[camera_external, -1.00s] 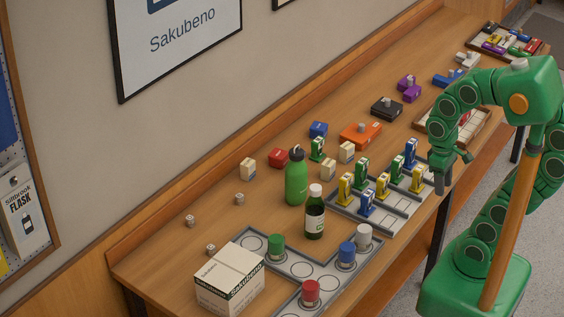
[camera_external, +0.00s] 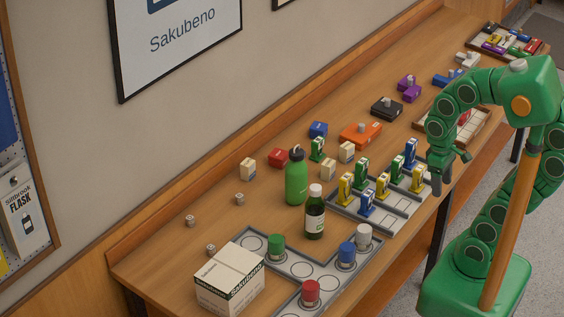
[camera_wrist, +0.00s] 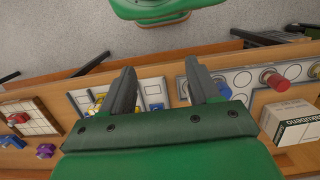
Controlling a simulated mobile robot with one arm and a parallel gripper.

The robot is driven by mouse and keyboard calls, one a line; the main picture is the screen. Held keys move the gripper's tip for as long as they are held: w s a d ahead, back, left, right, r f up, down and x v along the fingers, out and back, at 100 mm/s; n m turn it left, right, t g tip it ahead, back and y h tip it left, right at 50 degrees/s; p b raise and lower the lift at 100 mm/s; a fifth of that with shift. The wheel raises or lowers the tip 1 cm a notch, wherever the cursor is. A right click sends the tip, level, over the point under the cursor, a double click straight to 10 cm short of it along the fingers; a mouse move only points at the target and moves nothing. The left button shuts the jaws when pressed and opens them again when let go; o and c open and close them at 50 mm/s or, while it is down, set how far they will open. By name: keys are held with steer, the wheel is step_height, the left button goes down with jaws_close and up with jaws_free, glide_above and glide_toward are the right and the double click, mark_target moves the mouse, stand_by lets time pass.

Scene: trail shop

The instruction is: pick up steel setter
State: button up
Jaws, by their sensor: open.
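I cannot tell for sure which piece is the steel setter. A pale grey piece (camera_external: 467,60) stands at the far end of the bench, and a small grey cube (camera_external: 239,198) lies near the wall with others like it. My gripper (camera_external: 441,182) is open and empty, at the bench's front edge beside the grey compartment tray (camera_external: 400,222). In the wrist view its two fingers (camera_wrist: 162,68) are spread apart over the bench, with the tray partly hidden behind them.
A green bottle (camera_external: 296,180) and a dark bottle (camera_external: 314,215) stand mid-bench. Yellow, green and blue pieces stand in the compartment tray. A ring tray (camera_external: 298,268) holds coloured capped pieces beside a white box (camera_external: 229,280). A wooden grid tray (camera_wrist: 30,105) shows at left.

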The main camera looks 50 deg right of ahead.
steer(key=w+a+n+t, duration=0.1)
steer(key=w+a, duration=0.1)
steer(key=w, duration=0.7)
steer(key=w+a+t, duration=0.1)
steer(key=w+a, duration=0.1)
steer(key=w, duration=0.6)
steer(key=n+t+y, duration=0.2)
steer(key=n+t, duration=0.2)
glide_above(213, 247)
steer(key=s, duration=0.1)
steer(key=shift+d+f, duration=0.2)
steer(key=shift+f, duration=5.6)
steer(key=shift+d+f, duration=0.2)
steer(key=shift+f, duration=5.6)
steer(key=shift+w+a+f, duration=0.1)
steer(key=shift+a+f, duration=0.1)
steer(key=shift+f, duration=0.75)
steer(key=shift+w+a+f, duration=0.1)
steer(key=shift+a+f, duration=0.05)
steer(key=shift+f, duration=0.75)
steer(key=shift+w+a+f, duration=0.1)
steer(key=shift+w+f, duration=0.1)
steer(key=shift+f, duration=0.5)
